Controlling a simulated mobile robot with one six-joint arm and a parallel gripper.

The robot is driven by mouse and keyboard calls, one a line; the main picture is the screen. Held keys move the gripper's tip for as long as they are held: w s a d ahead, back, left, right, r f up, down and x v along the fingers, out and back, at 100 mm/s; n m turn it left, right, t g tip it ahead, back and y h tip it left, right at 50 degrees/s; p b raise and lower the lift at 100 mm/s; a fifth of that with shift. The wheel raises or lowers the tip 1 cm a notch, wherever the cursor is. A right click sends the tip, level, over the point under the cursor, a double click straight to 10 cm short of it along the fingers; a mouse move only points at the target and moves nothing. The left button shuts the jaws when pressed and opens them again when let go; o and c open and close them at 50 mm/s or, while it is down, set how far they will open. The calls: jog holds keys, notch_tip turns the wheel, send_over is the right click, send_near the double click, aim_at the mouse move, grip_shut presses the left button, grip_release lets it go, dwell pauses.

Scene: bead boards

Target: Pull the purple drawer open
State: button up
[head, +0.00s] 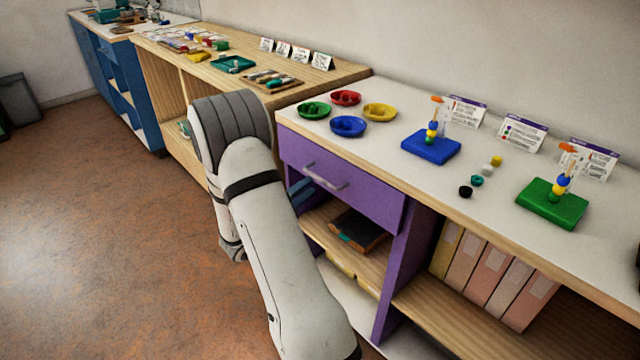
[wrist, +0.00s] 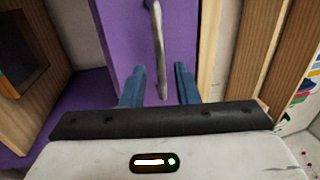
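The purple drawer (head: 365,201) is set under the white counter top in the head view, and its front looks flush with the cabinet. Its grey bar handle (head: 325,177) shows on the front. In the wrist view the purple drawer front (wrist: 186,30) fills the upper middle, with the handle (wrist: 157,45) running down it. My gripper (wrist: 160,67) is open, its two blue fingers apart. The handle's lower end appears between the fingers with gaps on both sides; I cannot tell how deep it reaches. In the head view my fingers are hidden.
The counter top (head: 393,149) holds colored dishes, a blue board (head: 431,145), a green board (head: 553,203), loose beads and cards. Open shelves with binders and a dark box (head: 358,232) lie below. A wooden table (head: 345,72) adjoins on the left. Open floor (head: 110,220) lies at left.

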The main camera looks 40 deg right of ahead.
aim_at(319, 179)
jog(key=x, duration=0.5)
jog(key=shift+d+b, duration=0.15)
jog(key=shift+b, duration=0.2)
grip_shut()
jog(key=shift+d, duration=0.1)
